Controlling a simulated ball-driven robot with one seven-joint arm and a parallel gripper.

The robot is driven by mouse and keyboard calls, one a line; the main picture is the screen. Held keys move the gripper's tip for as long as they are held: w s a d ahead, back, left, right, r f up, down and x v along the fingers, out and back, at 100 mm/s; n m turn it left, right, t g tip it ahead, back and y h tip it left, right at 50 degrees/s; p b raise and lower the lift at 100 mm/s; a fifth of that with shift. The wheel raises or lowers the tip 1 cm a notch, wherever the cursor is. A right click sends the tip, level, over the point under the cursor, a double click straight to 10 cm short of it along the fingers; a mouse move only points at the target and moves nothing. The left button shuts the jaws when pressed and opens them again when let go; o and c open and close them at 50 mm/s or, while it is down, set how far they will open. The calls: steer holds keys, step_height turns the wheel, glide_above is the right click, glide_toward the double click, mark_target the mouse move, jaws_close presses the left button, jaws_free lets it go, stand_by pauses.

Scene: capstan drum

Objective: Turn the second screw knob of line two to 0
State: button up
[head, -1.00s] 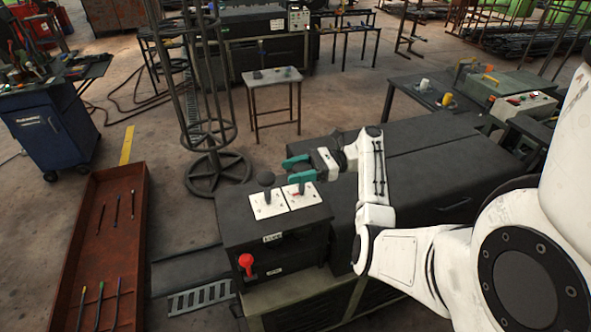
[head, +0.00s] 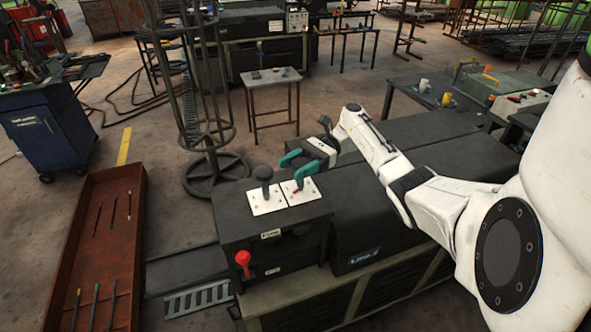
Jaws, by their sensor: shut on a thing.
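Two white plates sit side by side on top of the dark box (head: 240,215). The left plate (head: 262,207) carries a dark, round-topped knob (head: 264,174) that stands upright. The right plate (head: 308,193) carries a small knob with red on it (head: 297,191), mostly hidden by my fingers. My gripper (head: 292,171), with teal fingers, comes from behind right and is low over the right plate, shut on this knob. The dark knob stands just left of the fingers. The knob's reading and any numbers on the plates are too small to make out.
A red knob (head: 243,259) sticks out of the box's front. A long dark cabinet (head: 440,150) lies under my arm. A round wire stand (head: 212,172) is behind the box. A rusty tray (head: 75,283) with rods lies at left.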

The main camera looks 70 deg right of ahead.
steer(key=shift+w+r+n+g, duration=0.1)
steer(key=shift+r+n+g, duration=0.25)
steer(key=shift+g, duration=0.15)
steer(key=o, duration=1)
steer(key=shift+a+f+b, duration=0.1)
steer(key=shift+b, duration=0.2)
steer(key=shift+c, duration=0.2)
